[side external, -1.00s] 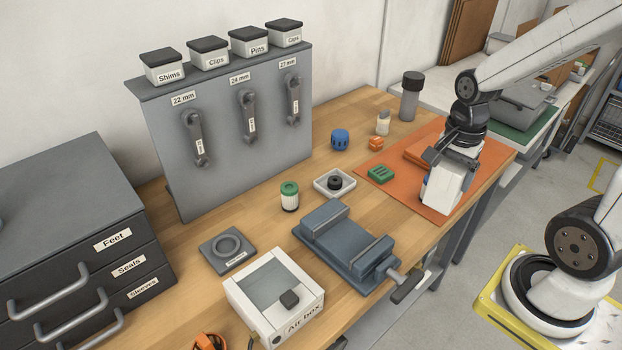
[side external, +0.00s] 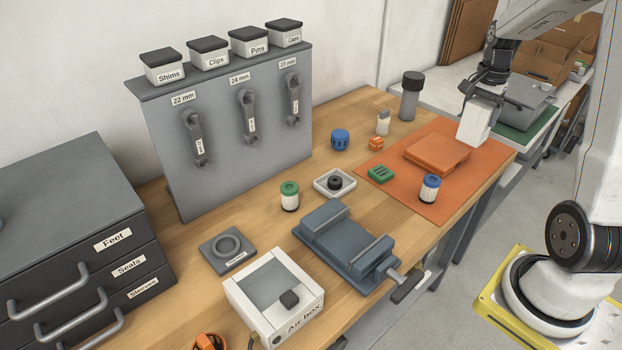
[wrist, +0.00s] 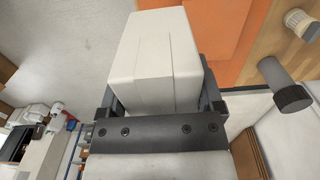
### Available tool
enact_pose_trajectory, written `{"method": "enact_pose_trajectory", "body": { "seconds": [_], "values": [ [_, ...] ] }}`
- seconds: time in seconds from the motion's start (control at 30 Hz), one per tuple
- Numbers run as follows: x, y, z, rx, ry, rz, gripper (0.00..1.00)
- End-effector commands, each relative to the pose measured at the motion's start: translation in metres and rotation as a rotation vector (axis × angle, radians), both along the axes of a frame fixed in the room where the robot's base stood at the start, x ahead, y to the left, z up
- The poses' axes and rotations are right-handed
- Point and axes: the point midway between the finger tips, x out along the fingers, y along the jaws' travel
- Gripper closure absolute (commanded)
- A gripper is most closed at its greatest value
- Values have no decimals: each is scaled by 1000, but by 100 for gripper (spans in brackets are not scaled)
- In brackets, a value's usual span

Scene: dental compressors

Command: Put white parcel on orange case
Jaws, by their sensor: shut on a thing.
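The white parcel (side external: 475,122) is a pale box held in my gripper (side external: 487,101). In the wrist view the parcel (wrist: 155,60) fills the space between the two dark fingers (wrist: 160,100), which are shut on its sides. It hangs above the far right part of the orange mat, to the right of and behind the orange case. The orange case (side external: 437,154) is a flat box lying on the mat, with its top bare.
The orange mat (side external: 414,197) also bears a blue-topped white filter (side external: 429,188) in front of the case and a green block (side external: 381,174) at its left edge. A dark-capped grey cylinder (side external: 410,97) stands behind the mat. A grey vise (side external: 345,245) sits nearer the front.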

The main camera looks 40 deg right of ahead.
Motion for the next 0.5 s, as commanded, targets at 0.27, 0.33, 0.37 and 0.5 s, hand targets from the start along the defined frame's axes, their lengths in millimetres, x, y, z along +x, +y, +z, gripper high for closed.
{"method": "enact_pose_trajectory", "body": {
  "seconds": [0.27, 0.33, 0.37, 0.5],
  "values": [
    [0, -7, 0, 0, 0, -1, 83],
    [1, -8, -1, 0, 0, -1, 83],
    [2, -8, -1, 0, 0, -1, 83],
    [11, -15, -6, 0, 0, -1, 83]
  ]
}}
